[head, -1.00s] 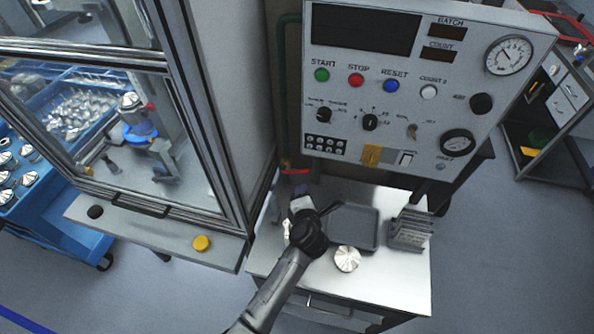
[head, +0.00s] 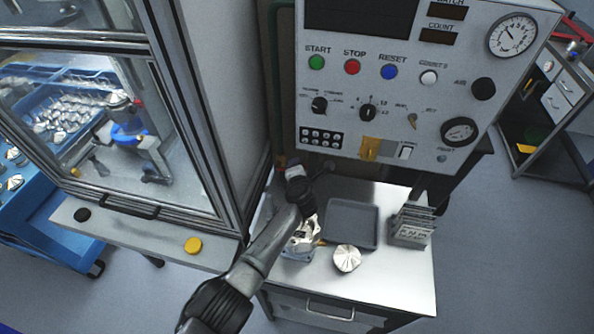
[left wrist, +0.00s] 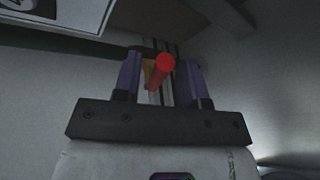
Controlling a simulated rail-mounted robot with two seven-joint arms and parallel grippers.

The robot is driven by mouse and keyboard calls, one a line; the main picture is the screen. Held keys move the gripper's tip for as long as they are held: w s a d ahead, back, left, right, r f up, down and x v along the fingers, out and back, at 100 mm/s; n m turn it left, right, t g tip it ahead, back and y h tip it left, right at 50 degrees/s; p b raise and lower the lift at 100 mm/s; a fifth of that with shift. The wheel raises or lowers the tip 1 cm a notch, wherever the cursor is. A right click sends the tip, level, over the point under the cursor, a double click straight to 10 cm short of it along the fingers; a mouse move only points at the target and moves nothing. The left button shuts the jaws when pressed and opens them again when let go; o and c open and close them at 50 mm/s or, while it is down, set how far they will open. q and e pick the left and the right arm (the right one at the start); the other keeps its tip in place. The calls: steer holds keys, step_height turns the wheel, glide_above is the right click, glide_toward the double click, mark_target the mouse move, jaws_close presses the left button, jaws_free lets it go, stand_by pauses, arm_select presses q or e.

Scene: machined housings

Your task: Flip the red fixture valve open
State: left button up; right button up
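The red valve handle (left wrist: 164,66) shows in the left wrist view as a red rod with a round end, pointing towards the camera. My left gripper (left wrist: 160,82) is open, with a purple finger on each side of the handle and visible gaps between. In the head view my left gripper (head: 294,168) is at the back left of the white table, by the wall pipe. It hides most of the valve there; only a small reddish patch (head: 281,160) shows beside it. The valve body is mostly hidden. My right gripper is not in view.
The control panel (head: 375,140) stands just right of the gripper, the glass enclosure (head: 240,190) to its left. On the table (head: 400,282) are a grey tray (head: 352,222), a round metal part (head: 346,259), a slotted rack (head: 412,225) and a housing on a blue base (head: 298,246).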

arm_select(q)
steer(key=shift+w+f, duration=0.1)
steer(key=shift+w, duration=0.2)
steer(key=shift+a, duration=0.1)
jaws_close()
stand_by(0.4)
